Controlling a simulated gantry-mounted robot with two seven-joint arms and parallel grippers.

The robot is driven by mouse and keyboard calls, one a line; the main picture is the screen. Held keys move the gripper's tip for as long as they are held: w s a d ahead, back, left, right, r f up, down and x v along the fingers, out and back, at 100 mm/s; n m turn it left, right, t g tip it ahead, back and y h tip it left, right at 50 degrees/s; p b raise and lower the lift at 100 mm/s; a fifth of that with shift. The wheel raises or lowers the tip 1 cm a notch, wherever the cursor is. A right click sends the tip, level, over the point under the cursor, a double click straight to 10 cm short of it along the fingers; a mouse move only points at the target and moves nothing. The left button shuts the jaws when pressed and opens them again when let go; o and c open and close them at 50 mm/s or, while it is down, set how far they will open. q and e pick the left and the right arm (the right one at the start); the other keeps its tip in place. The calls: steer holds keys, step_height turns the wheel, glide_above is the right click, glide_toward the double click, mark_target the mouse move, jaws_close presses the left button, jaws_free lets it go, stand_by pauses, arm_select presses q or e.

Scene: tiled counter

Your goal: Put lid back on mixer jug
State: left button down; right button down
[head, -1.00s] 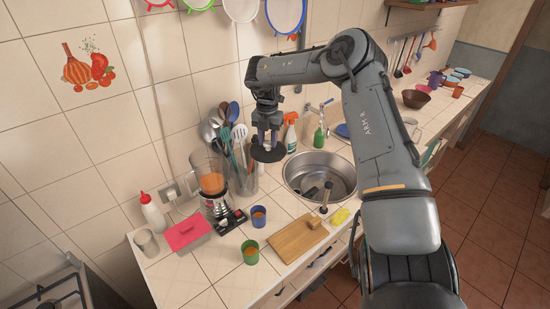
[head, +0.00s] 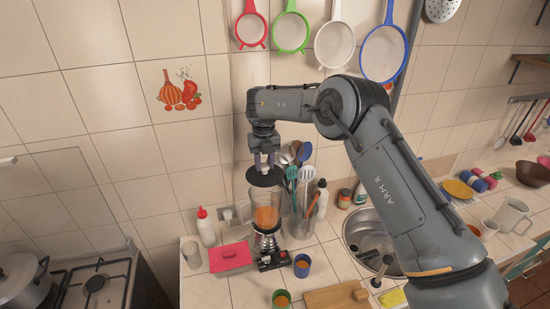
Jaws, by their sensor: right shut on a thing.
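The mixer jug (head: 266,214) is clear and holds orange liquid. It stands upright on its mixer base (head: 265,243) on the counter. My right gripper (head: 265,162) is shut on the dark round lid (head: 265,177) and holds it level just above the jug's mouth. The lid looks roughly in line with the jug. I cannot tell from this angle whether it touches the rim. My left gripper is not in view.
A utensil holder (head: 298,218) with several spoons and spatulas stands close right of the jug. A red-and-white bottle (head: 206,228), a pink-lidded box (head: 230,255) and a blue cup (head: 302,265) are near. The sink (head: 370,232) lies right.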

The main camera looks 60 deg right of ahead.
mark_target(265, 173)
steer(key=shift+f+b, duration=0.9)
steer(key=shift+f, duration=0.55)
steer(key=shift+f+b, duration=0.95)
steer(key=shift+f, duration=0.7)
steer(key=shift+b, duration=0.3)
steer(key=shift+f, duration=0.15)
stand_by(0.5)
